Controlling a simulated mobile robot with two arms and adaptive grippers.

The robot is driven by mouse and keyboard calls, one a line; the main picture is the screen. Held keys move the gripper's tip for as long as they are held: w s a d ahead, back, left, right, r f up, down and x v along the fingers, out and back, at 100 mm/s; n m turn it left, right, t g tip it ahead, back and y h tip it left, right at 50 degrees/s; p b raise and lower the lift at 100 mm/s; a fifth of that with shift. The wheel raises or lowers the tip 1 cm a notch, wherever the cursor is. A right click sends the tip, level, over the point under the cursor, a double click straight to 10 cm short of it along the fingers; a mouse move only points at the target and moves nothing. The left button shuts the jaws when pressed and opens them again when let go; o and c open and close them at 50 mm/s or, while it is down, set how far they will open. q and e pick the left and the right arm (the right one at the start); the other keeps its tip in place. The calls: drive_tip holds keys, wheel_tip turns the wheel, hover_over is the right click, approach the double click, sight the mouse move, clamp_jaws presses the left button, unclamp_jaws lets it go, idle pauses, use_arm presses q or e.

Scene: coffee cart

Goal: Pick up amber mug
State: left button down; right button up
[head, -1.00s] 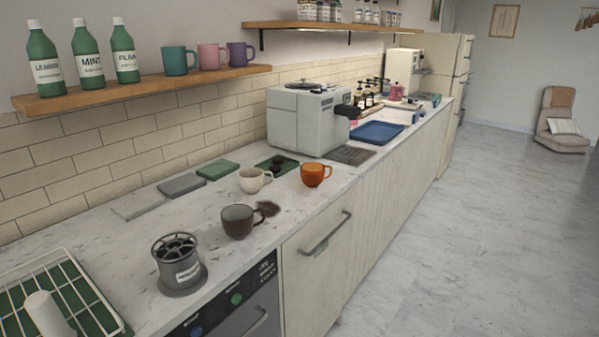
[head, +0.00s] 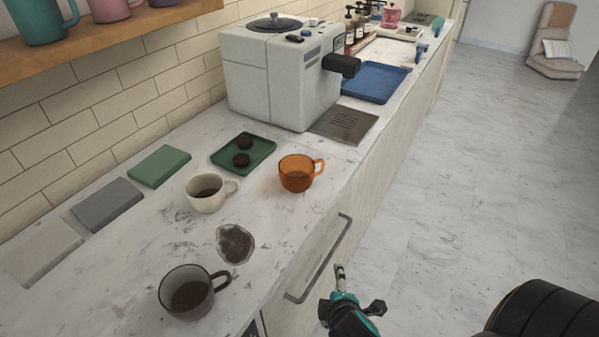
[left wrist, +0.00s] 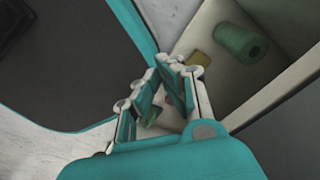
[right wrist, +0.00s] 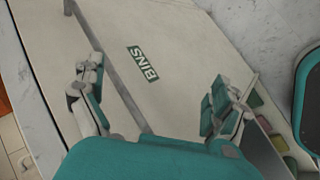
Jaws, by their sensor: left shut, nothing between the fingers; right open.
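The amber mug (head: 297,174) stands upright on the marble counter in the head view, its handle toward the right. It holds some dark liquid. My right gripper (head: 340,272) shows at the bottom of the head view, in front of the cabinet face, below and apart from the mug. In the right wrist view my right gripper (right wrist: 160,105) is open and empty, facing a cabinet panel marked BINS. My left gripper (left wrist: 168,72) is shut and empty in the left wrist view. It is not in the head view.
A green tray (head: 226,155) with dark cookies lies behind the amber mug. A grey machine (head: 280,75) and a cabinet handle (head: 322,260) are close.

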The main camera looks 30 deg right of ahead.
drive_tip(key=w+d+r+n+t+h, duration=0.1)
drive_tip(key=w+r+n+t+h, duration=0.3)
drive_tip(key=r+n, duration=0.6)
drive_tip(key=n+t+y, duration=0.2)
drive_tip(key=n+t, duration=0.3)
drive_tip(key=n, duration=0.7)
approach(299, 184)
drive_tip(key=shift+t+y, duration=0.3)
drive_tip(key=p+x, duration=0.1)
drive_tip(key=x, duration=0.2)
drive_tip(key=p+x, duration=0.2)
drive_tip(key=x, duration=0.2)
drive_tip(key=shift+d+f, duration=0.15)
drive_tip(key=shift+f, duration=0.05)
drive_tip(key=shift+d+p+x, duration=0.1)
drive_tip(key=shift+p+x, duration=0.25)
drive_tip(key=shift+x, duration=1.25)
drive_tip(key=shift+d+p+x, duration=0.15)
drive_tip(key=shift+p+x, duration=0.15)
drive_tip(key=shift+x, duration=1.3)
drive_tip(key=shift+s, duration=0.1)
drive_tip(key=c, duration=1.1)
use_arm(q)
drive_tip(key=r, duration=0.4)
drive_tip(key=shift+s+r, duration=0.2)
use_arm(e)
drive_tip(key=shift+c, duration=0.2)
drive_tip(key=shift+r, duration=0.1)
